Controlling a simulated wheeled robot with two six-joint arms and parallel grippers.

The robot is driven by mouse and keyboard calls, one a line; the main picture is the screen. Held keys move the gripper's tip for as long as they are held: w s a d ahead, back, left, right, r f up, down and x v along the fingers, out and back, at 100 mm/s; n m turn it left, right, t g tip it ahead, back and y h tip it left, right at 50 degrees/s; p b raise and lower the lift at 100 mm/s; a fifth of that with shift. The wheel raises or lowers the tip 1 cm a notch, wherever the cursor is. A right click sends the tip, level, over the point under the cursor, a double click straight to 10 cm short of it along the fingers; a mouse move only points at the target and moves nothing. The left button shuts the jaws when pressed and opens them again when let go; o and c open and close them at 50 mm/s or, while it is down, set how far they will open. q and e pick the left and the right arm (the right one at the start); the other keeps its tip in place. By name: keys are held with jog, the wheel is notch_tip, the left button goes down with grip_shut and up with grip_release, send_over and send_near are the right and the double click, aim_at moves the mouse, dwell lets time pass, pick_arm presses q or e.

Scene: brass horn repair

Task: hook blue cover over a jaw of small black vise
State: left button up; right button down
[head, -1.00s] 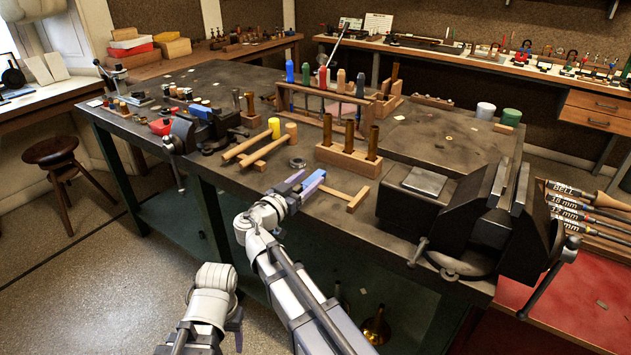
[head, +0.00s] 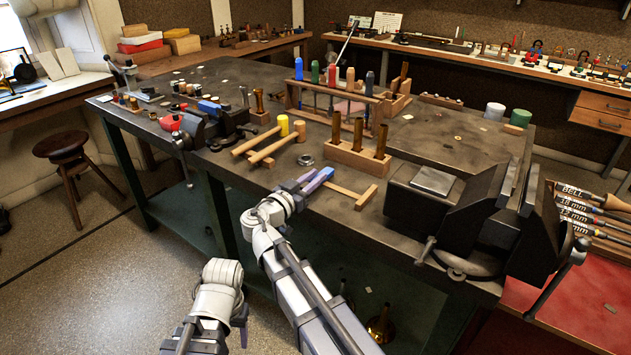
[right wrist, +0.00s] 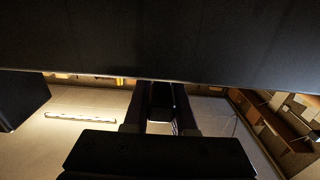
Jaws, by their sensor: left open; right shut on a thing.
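The small black vise (head: 193,131) is clamped at the left part of the bench's front edge. A blue piece (head: 209,107) shows at its top; I cannot tell how it sits on the jaws. My right gripper (head: 311,181) is over the front middle of the bench, well to the right of that vise. It is shut on a small blue-violet piece (head: 322,176), which looks like the blue cover; its outline is hard to separate from the fingers. In the right wrist view the fingers (right wrist: 160,105) are dark. My left gripper (head: 241,330) hangs open and low, in front of the bench.
Two wooden mallets (head: 268,144), a block with brass tubes (head: 357,150) and a wooden T-piece (head: 352,193) lie near my right gripper. A large black vise (head: 490,215) fills the bench's right front. A dark surface (right wrist: 160,40) spans the top of the right wrist view.

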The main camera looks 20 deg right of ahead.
jog(key=shift+r, duration=0.1)
notch_tip(320, 180, up, 10)
jog(key=p, duration=1)
